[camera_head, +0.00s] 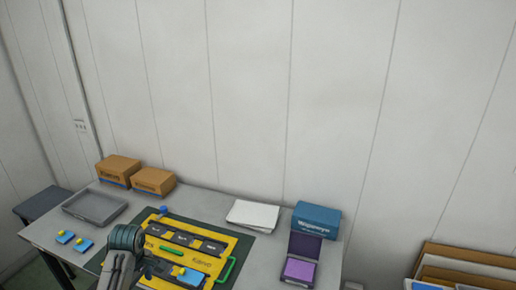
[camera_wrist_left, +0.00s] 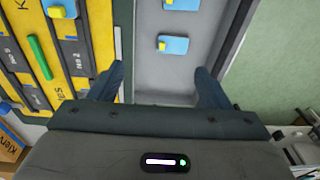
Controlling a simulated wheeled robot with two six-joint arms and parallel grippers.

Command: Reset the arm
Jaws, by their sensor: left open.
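My left gripper shows in the left wrist view (camera_wrist_left: 160,82) with its two dark fingers wide apart and nothing between them. In the head view, my dark left arm stands at the front left edge of the yellow board (camera_head: 215,262), covering part of it; its fingertips cannot be made out there. Two small blue pieces with yellow knobs, one left (camera_head: 65,237) and one right (camera_head: 82,244), lie on the table left of the board. One also shows in the left wrist view (camera_wrist_left: 173,46). My right gripper is not in view.
A shallow grey tray (camera_head: 118,214) lies at the table's left, with cardboard boxes (camera_head: 153,181) behind. White paper (camera_head: 252,214), a blue box (camera_head: 316,219) and an open case with a purple pad (camera_head: 299,270) stand to the right. A green handle (camera_head: 226,269) rises from the board's right side.

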